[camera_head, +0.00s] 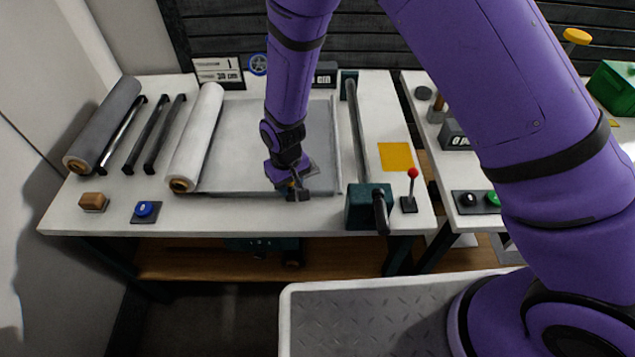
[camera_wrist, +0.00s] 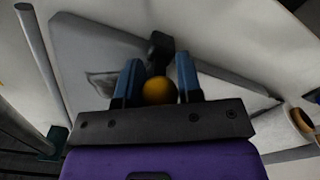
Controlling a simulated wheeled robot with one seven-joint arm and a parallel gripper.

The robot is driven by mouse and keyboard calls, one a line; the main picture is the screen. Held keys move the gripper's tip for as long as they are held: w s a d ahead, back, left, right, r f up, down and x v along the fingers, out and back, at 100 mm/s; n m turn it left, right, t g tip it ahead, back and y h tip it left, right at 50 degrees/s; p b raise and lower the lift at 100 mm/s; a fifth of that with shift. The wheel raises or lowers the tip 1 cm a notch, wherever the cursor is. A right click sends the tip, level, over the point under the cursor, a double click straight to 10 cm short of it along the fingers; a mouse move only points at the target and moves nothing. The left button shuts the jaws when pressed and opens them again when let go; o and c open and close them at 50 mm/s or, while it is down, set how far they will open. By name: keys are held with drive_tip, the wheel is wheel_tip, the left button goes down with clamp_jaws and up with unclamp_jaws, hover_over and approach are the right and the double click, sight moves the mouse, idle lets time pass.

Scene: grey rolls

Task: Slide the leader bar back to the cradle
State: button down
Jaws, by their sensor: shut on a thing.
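My gripper (camera_head: 296,188) is low over the front edge of the grey bed (camera_head: 240,135), right of its middle. In the wrist view, the blue fingers of my gripper (camera_wrist: 159,68) are shut on a round yellow knob (camera_wrist: 159,91). A small dark block (camera_wrist: 160,45) shows just beyond the fingertips, and a dark block also shows under my gripper in the head view. I cannot clearly tell the leader bar's full length, as my arm and gripper cover part of the bed. The white roll (camera_head: 197,138) lies along the bed's left side. I cannot tell which part is the cradle.
A grey roll (camera_head: 104,125) and several dark bars (camera_head: 145,133) lie at the left. A long bar with a teal housing (camera_head: 362,207) and black handle stands right of the bed. A red-topped lever (camera_head: 411,190), a yellow pad (camera_head: 396,157) and a blue button (camera_head: 145,209) are nearby.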

drive_tip(key=a, duration=2.1)
drive_tip(key=shift+w+a+r, duration=0.1)
drive_tip(key=shift+w+a, duration=0.05)
drive_tip(key=shift+w, duration=0.2)
drive_tip(key=c, duration=0.8)
unclamp_jaws()
drive_tip(key=shift+a, duration=0.1)
wheel_tip(320, 180, up, 11)
drive_tip(key=shift+f, duration=0.15)
